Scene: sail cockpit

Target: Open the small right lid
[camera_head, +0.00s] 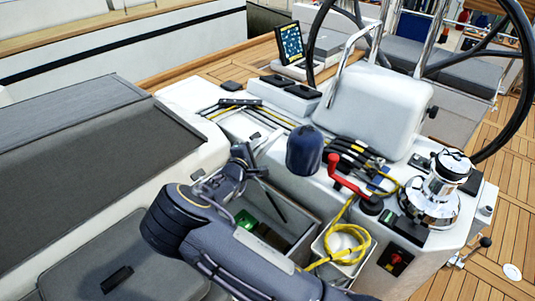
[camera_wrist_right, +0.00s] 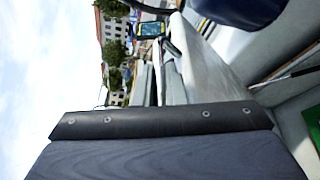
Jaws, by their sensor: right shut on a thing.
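The gripper is shut on the small right lid; the arm and gripper hide most of the grip and of the lid. Inside the compartment lies a green thing (camera_head: 246,219), which also shows at the right edge of the wrist view (camera_wrist_right: 312,125). A wide dark panel with a screwed black strip fills the lower wrist view; I cannot tell what it belongs to. My left gripper is out of view.
A blue-capped winch (camera_head: 304,150), a red handle (camera_head: 345,178) and a chrome winch (camera_head: 436,190) stand on the console right of the gripper. A yellow rope (camera_head: 345,240) lies in a white bin. Grey cushions (camera_head: 90,150) are left; the steering wheel (camera_head: 515,90) is at right.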

